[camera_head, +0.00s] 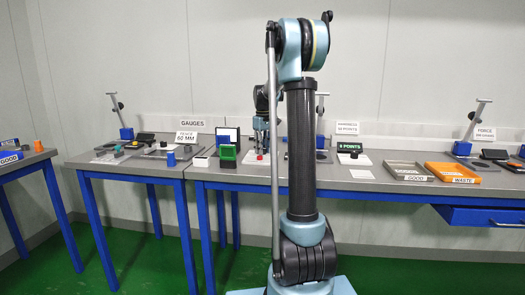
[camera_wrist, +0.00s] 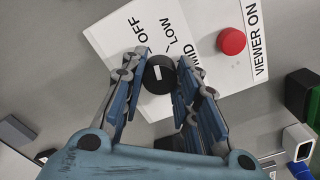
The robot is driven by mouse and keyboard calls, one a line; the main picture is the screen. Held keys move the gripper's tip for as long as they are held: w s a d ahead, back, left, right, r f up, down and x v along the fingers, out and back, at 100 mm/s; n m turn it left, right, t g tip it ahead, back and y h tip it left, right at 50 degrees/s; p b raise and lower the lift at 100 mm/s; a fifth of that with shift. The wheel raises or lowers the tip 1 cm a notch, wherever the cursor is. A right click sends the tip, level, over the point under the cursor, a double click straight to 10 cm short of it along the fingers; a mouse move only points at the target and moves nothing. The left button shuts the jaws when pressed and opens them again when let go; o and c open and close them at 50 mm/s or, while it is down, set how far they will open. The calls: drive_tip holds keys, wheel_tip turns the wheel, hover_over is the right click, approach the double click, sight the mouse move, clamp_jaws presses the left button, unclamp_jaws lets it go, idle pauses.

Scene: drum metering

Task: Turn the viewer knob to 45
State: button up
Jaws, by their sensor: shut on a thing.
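The viewer knob (camera_wrist: 160,74) is a round black knob with a short white mark on top. It stands on a white panel (camera_wrist: 107,28) lettered OFF, LOW and MID; I see no number 45. I cannot tell which label the mark points to. My gripper (camera_wrist: 161,66) is shut on the knob, one blue finger on each side. A red button (camera_wrist: 231,41) stands right of the knob, beside the words VIEWER ON. In the head view my gripper (camera_head: 261,152) reaches down to the panel on the bench; the knob is not clear there.
A black display (camera_head: 351,147) reading 0 POINTS is to the right. A grey GOOD tray (camera_head: 408,170) and an orange WASTE tray (camera_head: 453,173) lie farther right. My arm hides the bench middle.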

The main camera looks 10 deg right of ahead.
drive_tip(key=m, duration=0.6)
idle(0.6)
drive_tip(key=o, duration=1.1)
drive_tip(key=shift+c, duration=0.2)
drive_tip(key=shift+r, duration=0.1)
wheel_tip(320, 180, up, 12)
